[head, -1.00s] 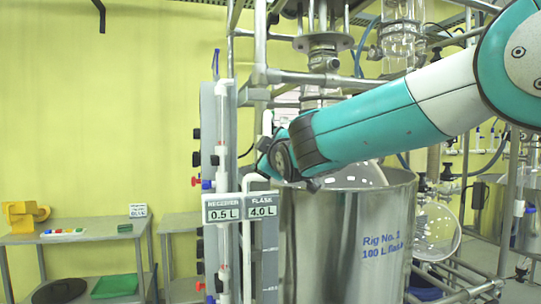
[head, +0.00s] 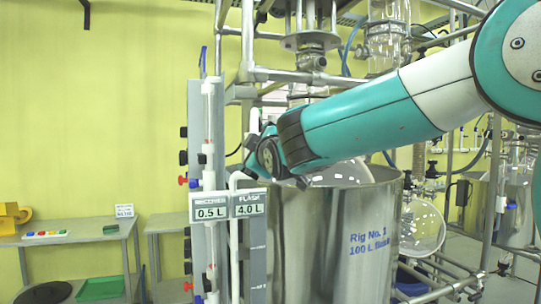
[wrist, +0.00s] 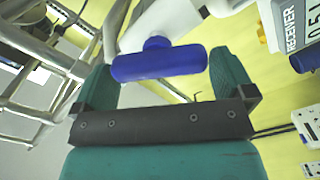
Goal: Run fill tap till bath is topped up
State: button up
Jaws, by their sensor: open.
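The bath is a large steel vessel (head: 318,255) lettered "Rig No. 1 100 L", standing below my arm in the head view. A grey scale strip (head: 257,262) runs up its left side; I cannot make out a water level. In the wrist view a blue tap handle (wrist: 140,66) on a white fitting (wrist: 165,25) lies crosswise between the fingers of my gripper (wrist: 164,58). The gripper is open, with a finger on either side of the handle and small gaps visible. In the head view the fingers are hidden behind my wrist.
A readout (head: 229,206) shows receiver 0.5 L and flask 4.0 L, beside a panel (head: 196,135) with red, blue and black knobs. Metal frame pipes (head: 300,77) and glassware (head: 422,228) crowd the right. A bench (head: 75,233) stands at left.

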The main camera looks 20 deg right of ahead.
jog(key=s+b, duration=0.5)
jog(key=s, duration=1.1)
jog(key=shift+s, duration=0.2)
dwell(6.2)
